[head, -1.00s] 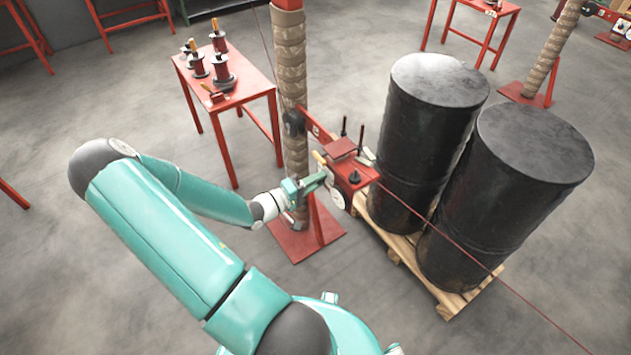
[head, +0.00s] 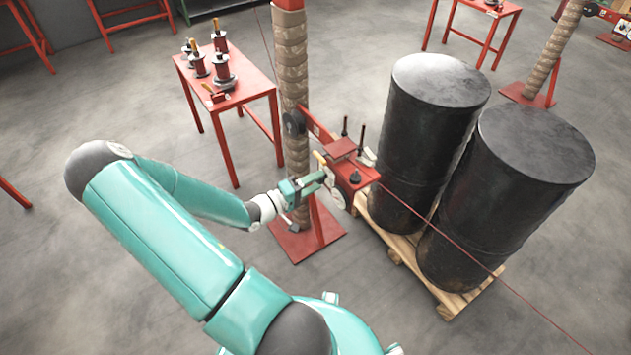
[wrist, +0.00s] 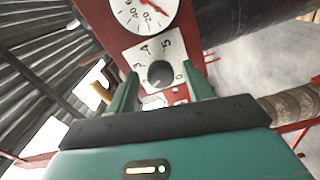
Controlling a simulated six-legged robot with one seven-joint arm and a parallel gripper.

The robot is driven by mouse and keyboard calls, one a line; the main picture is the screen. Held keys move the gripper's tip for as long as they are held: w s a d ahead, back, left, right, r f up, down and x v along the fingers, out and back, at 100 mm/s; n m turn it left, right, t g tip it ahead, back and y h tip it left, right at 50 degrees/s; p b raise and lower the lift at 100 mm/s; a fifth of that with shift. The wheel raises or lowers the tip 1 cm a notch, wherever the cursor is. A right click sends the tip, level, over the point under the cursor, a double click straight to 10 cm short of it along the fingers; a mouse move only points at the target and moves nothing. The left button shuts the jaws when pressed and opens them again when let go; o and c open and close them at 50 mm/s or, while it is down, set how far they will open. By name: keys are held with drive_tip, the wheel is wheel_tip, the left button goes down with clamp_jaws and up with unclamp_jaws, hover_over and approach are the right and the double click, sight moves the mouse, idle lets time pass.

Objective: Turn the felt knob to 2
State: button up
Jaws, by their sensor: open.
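The felt knob (wrist: 160,74) is a round black knob on a white dial plate (wrist: 155,47) with black numerals; 3, 4, 5 and 0 show. I cannot make out its pointer, so its setting is unclear. In the wrist view, my gripper (wrist: 162,70) is open, with one teal finger on each side of the knob; I cannot tell whether they touch it. In the head view, my gripper (head: 322,179) is at the near left face of the red tension device (head: 358,180). The knob is not clearly visible there.
A white gauge (wrist: 146,10) with a red needle sits above the dial plate. The device is beside a wrapped column (head: 291,90). A dark red wire (head: 440,231) runs from it to the lower right. Two black drums (head: 430,120) stand close behind it on a pallet.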

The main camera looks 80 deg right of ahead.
drive_tip(key=v, duration=1.3)
drive_tip(key=w+a+r+n+t+y, duration=0.1)
drive_tip(key=w+a+r+t+y, duration=0.4)
drive_tip(key=a, duration=0.5)
drive_tip(key=w+a+r+n+t+y, duration=0.2)
drive_tip(key=w+a+r+t+y, duration=0.15)
drive_tip(key=w+a+r, duration=0.45)
drive_tip(key=s+a+r+n+t+y, duration=0.1)
drive_tip(key=a+r+n+t+y, duration=0.1)
drive_tip(key=a+r, duration=0.6)
drive_tip(key=s+a+r+n+t+y, duration=0.2)
drive_tip(key=a+r+n+t, duration=0.3)
drive_tip(key=a, duration=0.5)
wheel_tip(320, 180, up, 4)
drive_tip(key=shift+s+f+t+y, duration=0.2)
drive_tip(key=shift+t+y, duration=0.35)
drive_tip(key=shift+t, duration=0.4)
